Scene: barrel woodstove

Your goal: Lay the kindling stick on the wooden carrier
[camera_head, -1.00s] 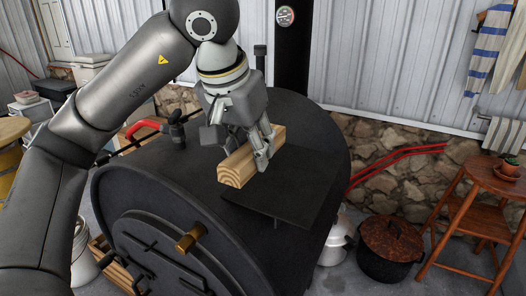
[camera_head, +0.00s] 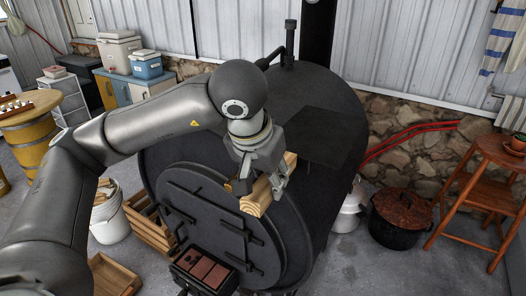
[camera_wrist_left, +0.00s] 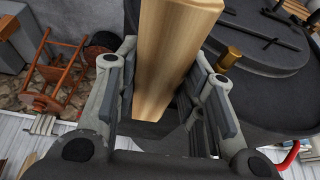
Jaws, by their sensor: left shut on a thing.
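The kindling stick (camera_head: 254,204) is a pale, square-cut length of wood. My left gripper (camera_head: 264,190) is shut on it and holds it above the front upper edge of the black barrel stove. In the left wrist view the stick (camera_wrist_left: 172,45) runs between the two fingers (camera_wrist_left: 165,75). A low wooden tray (camera_head: 112,274) and a slatted wooden crate (camera_head: 150,222) stand on the floor left of the stove; I cannot tell which is the carrier. The stick is apart from both. My right gripper is out of view.
The barrel stove (camera_head: 330,90) fills the middle, with a dark flat plate (camera_head: 325,135) on top. A box of reddish blocks (camera_head: 204,271) sits below its door. A white bucket (camera_head: 109,215) stands beside the crate. A lidded pot (camera_head: 400,215) and a wooden stool (camera_head: 490,180) are at right.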

